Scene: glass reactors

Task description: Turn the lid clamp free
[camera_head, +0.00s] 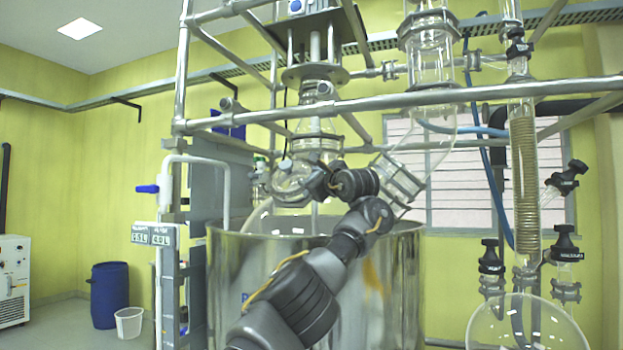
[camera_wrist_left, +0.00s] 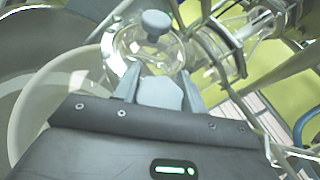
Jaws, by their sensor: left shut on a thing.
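The glass vessel's lid (camera_head: 293,182) sits above the steel pot, partly behind my left gripper (camera_head: 318,178). A small grey knob, which looks like part of the lid clamp (camera_head: 286,165), shows on the lid's left side. In the left wrist view the round grey clamp knob (camera_wrist_left: 155,24) stands over a clear glass port, just beyond my left fingertips (camera_wrist_left: 158,72). The two fingers are a little apart and shut on the clamp, with a pale grey piece between them. The exact contact is hard to see. My right gripper is not in view.
A large steel pot (camera_head: 235,290) stands below the gripper. A metal pipe frame (camera_head: 420,97) crosses above it. Glass tubing and a coil column (camera_head: 524,180) stand to the right. A blue drum (camera_head: 109,295) and a white bin (camera_head: 129,322) stand at the left.

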